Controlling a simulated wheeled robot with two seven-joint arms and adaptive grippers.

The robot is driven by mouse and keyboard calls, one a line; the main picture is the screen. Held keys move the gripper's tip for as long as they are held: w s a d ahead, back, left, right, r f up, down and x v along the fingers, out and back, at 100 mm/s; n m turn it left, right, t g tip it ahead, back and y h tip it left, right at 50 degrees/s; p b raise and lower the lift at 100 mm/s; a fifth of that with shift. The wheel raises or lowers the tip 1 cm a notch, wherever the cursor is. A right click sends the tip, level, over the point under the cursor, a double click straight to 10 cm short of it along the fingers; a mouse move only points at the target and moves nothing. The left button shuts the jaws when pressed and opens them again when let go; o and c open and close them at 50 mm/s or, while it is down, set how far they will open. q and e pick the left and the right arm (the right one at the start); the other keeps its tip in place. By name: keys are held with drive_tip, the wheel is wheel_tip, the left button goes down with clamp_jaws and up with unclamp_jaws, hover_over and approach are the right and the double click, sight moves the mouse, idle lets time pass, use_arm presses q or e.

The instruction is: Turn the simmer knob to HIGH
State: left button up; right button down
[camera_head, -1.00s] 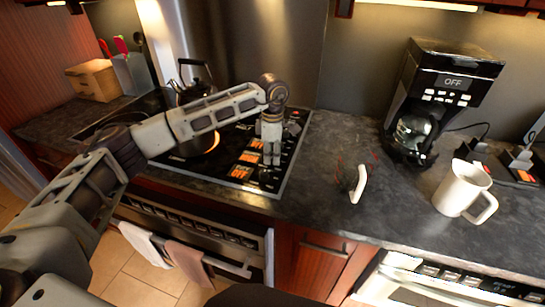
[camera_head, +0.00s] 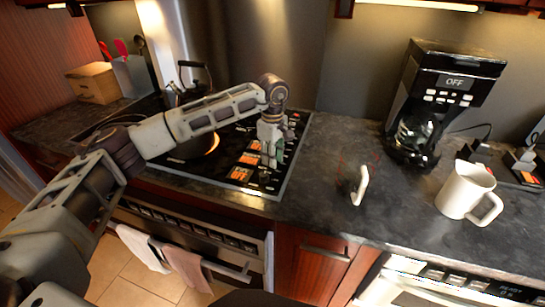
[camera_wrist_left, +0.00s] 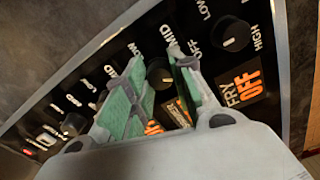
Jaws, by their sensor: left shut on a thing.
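My left gripper (camera_head: 270,162) points down over the control strip of the black stovetop (camera_head: 288,152). In the left wrist view its green-padded fingers (camera_wrist_left: 156,66) stand on either side of a black knob (camera_wrist_left: 159,73) and are shut on it. The words MID and OFF are printed near this knob. Its own orange display (camera_wrist_left: 178,112) is mostly hidden behind the fingers, so I cannot read its name or full setting. A neighbouring knob (camera_wrist_left: 233,34) stands free, with an orange display (camera_wrist_left: 240,89) reading FRY OFF beside it and HIGH and LOW printed around it.
Another knob (camera_wrist_left: 74,124) lies on the other side of the gripper.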

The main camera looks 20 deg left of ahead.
use_arm(q)
drive_tip(key=shift+w+r, duration=0.1)
drive_tip(key=shift+r, duration=0.05)
drive_tip(key=o, duration=1)
drive_tip(key=shift+o, duration=0.2)
wheel_tip(320, 180, up, 12)
idle(0.6)
wheel_tip(320, 180, up, 10)
drive_tip(key=p, duration=1)
use_arm(e)
drive_tip(key=s+r+g, duration=0.1)
drive_tip(key=s+r, duration=0.4)
drive_tip(key=s, duration=0.6)
drive_tip(key=shift+a+r, duration=0.2)
drive_tip(key=shift+a, duration=0.1)
